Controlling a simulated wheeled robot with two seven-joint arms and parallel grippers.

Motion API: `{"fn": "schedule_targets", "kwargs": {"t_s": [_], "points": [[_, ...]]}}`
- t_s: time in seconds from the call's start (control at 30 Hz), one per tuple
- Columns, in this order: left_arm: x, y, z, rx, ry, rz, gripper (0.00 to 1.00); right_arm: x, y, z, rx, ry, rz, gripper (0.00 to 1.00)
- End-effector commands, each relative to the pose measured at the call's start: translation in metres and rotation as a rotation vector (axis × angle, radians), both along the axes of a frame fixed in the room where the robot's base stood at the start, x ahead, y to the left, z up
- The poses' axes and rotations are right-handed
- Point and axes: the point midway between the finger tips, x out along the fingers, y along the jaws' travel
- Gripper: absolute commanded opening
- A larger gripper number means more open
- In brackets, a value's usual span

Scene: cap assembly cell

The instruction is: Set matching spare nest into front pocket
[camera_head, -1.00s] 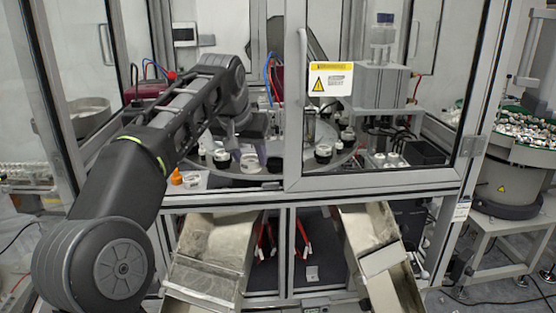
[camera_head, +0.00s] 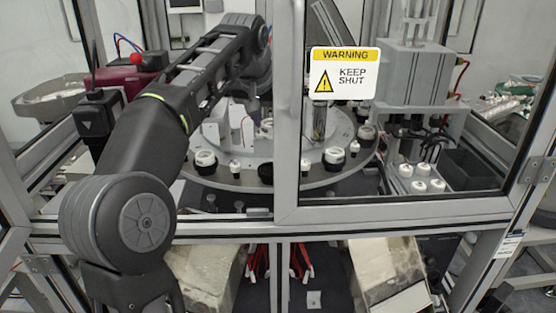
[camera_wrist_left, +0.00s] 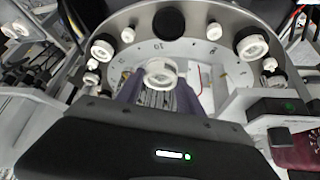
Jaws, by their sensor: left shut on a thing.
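My left gripper (camera_wrist_left: 158,92) is shut on a white ring-shaped nest (camera_wrist_left: 160,70), held between its two purple-grey fingers in the left wrist view. The held nest is over the inner part of the round turntable (camera_wrist_left: 207,48). In the head view, my left arm reaches through the cell's left opening over the turntable (camera_head: 300,181); its fingers are hard to make out there. White nests of larger and smaller size stand around the turntable rim, such as one at the front left (camera_head: 205,158) and one front right (camera_head: 333,156). I cannot tell which spot is the front pocket. My right gripper is not in view.
A framed glass door with a warning sign (camera_head: 343,73) covers the right half of the opening. Several white caps (camera_head: 420,186) stand on a block at the right. A grey press unit (camera_head: 407,80) is behind them. A maroon box (camera_head: 130,84) lies at the left.

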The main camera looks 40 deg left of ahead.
Motion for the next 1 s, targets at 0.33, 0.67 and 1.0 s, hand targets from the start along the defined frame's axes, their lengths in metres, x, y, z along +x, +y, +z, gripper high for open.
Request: {"fn": "schedule_targets", "kwargs": {"t_s": [0.33, 0.67, 1.0], "points": [[0.0, 0.0, -0.001, 0.0, 0.0, 0.0, 0.04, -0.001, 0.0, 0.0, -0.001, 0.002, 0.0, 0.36], [-0.001, 0.0, -0.049, 0.0, 0.001, 0.001, 0.04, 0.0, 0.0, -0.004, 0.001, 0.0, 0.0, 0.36], [0.0, 0.0, -0.058, 0.0, -0.001, 0.0, 0.04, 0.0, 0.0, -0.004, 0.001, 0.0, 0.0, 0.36]]}}
